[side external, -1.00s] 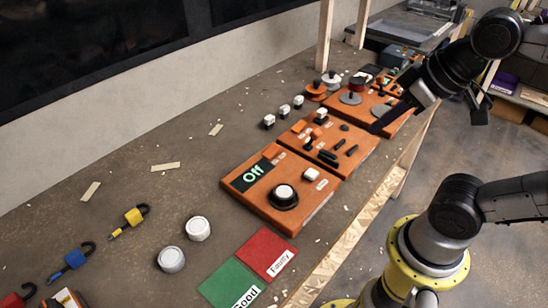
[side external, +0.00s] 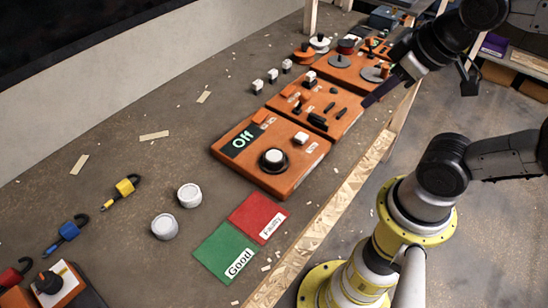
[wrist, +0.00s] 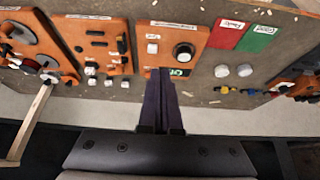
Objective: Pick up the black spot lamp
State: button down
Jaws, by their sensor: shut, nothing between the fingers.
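The black spot lamp, a black ring with a white round top (side external: 274,159), sits on the nearest orange board, beside the "Off" display. In the wrist view it shows at the upper middle (wrist: 184,51), right of the fingers' line. My gripper (side external: 368,102) is shut and empty, with its dark fingers apart from the lamp, by the right edge of the middle orange board in the side view. In the wrist view the closed fingers (wrist: 158,72) point towards the boards. Two white round lamps (side external: 189,195) (side external: 165,226) stand loose on the bench.
A red "Faulty" mat (side external: 258,217) and a green "Good" mat (side external: 226,252) lie in front of the nearest board. Several coloured padlock-like parts (side external: 67,229) lie at left. More orange boards (side external: 315,103) with small parts stand behind. Wooden posts (side external: 310,16) rise at the back.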

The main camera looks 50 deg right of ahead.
dwell(0.4)
grip_release()
dwell(0.4)
